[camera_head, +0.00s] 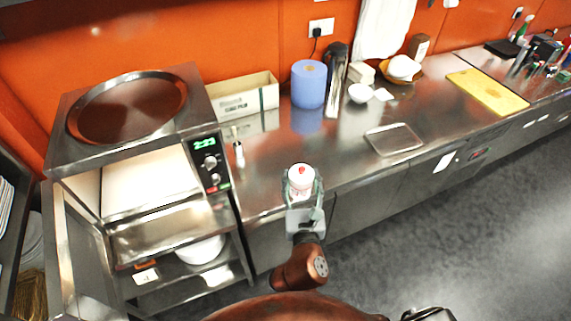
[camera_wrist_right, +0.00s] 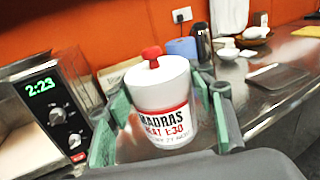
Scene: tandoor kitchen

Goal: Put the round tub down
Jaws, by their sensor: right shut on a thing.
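The round tub (camera_head: 301,178) is white with a red knob on its lid and a red band. In the right wrist view the tub (camera_wrist_right: 160,95) shows a label reading "MADRAS" and stands about upright. My right gripper (camera_head: 303,192) is shut on it, with green-edged fingers on both sides of the tub in the right wrist view. In the head view it is at the front edge of the steel counter (camera_head: 345,150). I cannot tell whether its base touches anything. My left gripper is not in view.
An oven (camera_head: 130,150) with its door open stands at the left. Behind are a cardboard box (camera_head: 243,97), a blue roll (camera_head: 308,84), a dark flask (camera_head: 335,75) and a white bowl (camera_head: 360,93). A metal tray (camera_head: 394,139) lies to the right. The counter between is clear.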

